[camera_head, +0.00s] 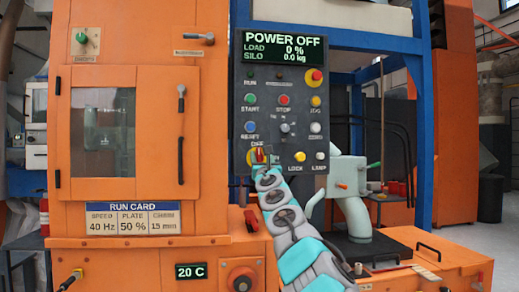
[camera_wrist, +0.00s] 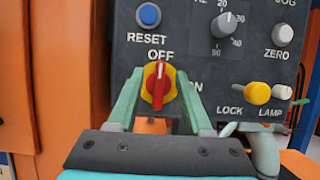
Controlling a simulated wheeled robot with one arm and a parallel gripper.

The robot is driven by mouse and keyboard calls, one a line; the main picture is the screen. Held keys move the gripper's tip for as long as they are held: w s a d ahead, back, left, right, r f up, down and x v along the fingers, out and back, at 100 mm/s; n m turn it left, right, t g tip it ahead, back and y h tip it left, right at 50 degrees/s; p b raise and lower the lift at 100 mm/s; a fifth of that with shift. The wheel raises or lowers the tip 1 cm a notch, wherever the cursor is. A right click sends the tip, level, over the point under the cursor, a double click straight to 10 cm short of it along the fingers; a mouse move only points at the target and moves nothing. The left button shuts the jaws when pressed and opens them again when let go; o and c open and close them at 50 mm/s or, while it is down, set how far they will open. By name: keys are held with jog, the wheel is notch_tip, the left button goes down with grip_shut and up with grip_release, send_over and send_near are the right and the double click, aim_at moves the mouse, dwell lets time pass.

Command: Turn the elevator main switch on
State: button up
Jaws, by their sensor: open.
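The main switch is a red handle on a yellow round plate, in the middle of the wrist view (camera_wrist: 157,86), with OFF printed above it and ON to its lower right. The red handle stands upright, pointing toward OFF. It sits low on the left of the dark control panel (camera_head: 272,75), whose display reads POWER OFF. My gripper (camera_wrist: 157,92) is open, with one green finger on each side of the switch. In the head view my gripper (camera_head: 261,158) covers part of the switch.
Close to the switch are the blue RESET button (camera_wrist: 148,15), the speed knob (camera_wrist: 224,24), the yellow LOCK knob (camera_wrist: 258,93) and the white ZERO button (camera_wrist: 282,34). An orange cabinet (camera_head: 130,130) stands left of the panel. A blue frame post (camera_head: 420,120) stands to the right.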

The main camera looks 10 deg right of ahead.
aim_at(259, 151)
jog(key=shift+w+r, duration=0.1)
jog(key=shift+w, duration=0.3)
jog(key=shift+w+r+p, duration=0.4)
jog(key=shift+w+p, duration=0.05)
jog(key=shift+p, duration=0.25)
jog(key=shift+w+p, duration=0.5)
jog(key=shift+w, duration=0.2)
grip_shut()
